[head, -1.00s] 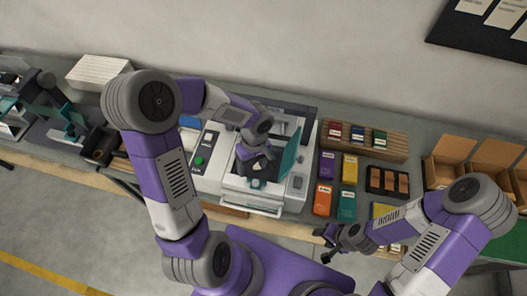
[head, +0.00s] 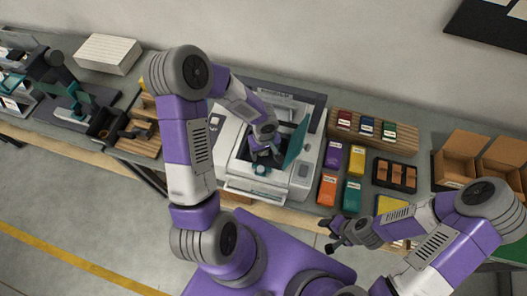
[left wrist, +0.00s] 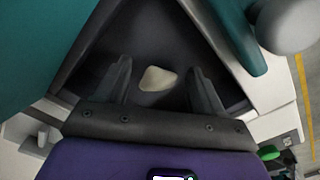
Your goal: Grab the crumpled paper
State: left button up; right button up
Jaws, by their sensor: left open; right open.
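The crumpled paper (left wrist: 157,78) is a small off-white lump on the dark floor of the printer's open bay, seen in the left wrist view. My left gripper (left wrist: 161,82) is open, with one finger on each side of the paper; I cannot tell whether they touch it. In the head view my left gripper (head: 264,158) reaches down into the open white and grey printer (head: 233,168), and the paper is hidden there. A teal cover (head: 297,143) stands raised on the bay's right side. My right gripper (head: 328,234) is open and empty near the table's front edge.
Orange, purple, teal and yellow ink boxes (head: 327,188) stand right of the printer, before a wooden rack (head: 372,137). Open cardboard boxes (head: 458,158) are at far right. A white paper stack (head: 107,53) and a wooden tray (head: 141,143) lie left. The bay walls are close around my left gripper.

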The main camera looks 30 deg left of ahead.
pick_arm(q)
jog(key=c, duration=1)
jog(key=shift+r, duration=0.15)
jog(key=shift+c, duration=0.2)
